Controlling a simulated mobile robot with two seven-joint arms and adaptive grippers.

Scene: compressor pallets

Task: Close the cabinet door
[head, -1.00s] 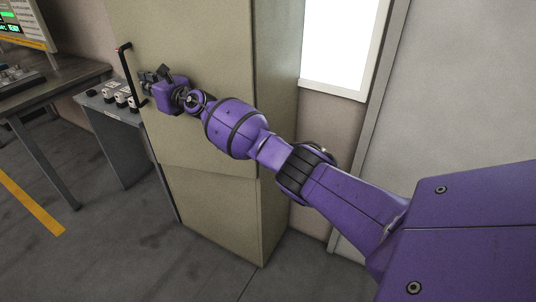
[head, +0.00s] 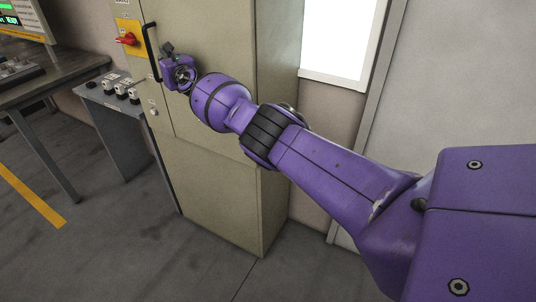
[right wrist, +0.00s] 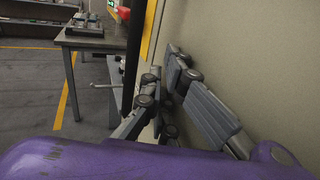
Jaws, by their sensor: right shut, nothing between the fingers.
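The tall beige cabinet (head: 275,130) stands in the middle of the head view. Its door (head: 215,45) lies flat or nearly flat against the front; I cannot tell whether it is fully shut. A black bar handle (head: 150,52) is on the door's left side; it also shows in the right wrist view (right wrist: 134,55). My right gripper (head: 167,50) is shut and empty, at the door face just right of the handle. Its grey fingers also show in the right wrist view (right wrist: 165,88), close to the door surface. My left gripper is out of view.
A red switch on a yellow plate (head: 127,39) sits on the cabinet's left front strip. A grey stand with knobs (head: 115,115) and a dark workbench (head: 50,85) are left of the cabinet. A grey wall panel (head: 445,80) stands at right.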

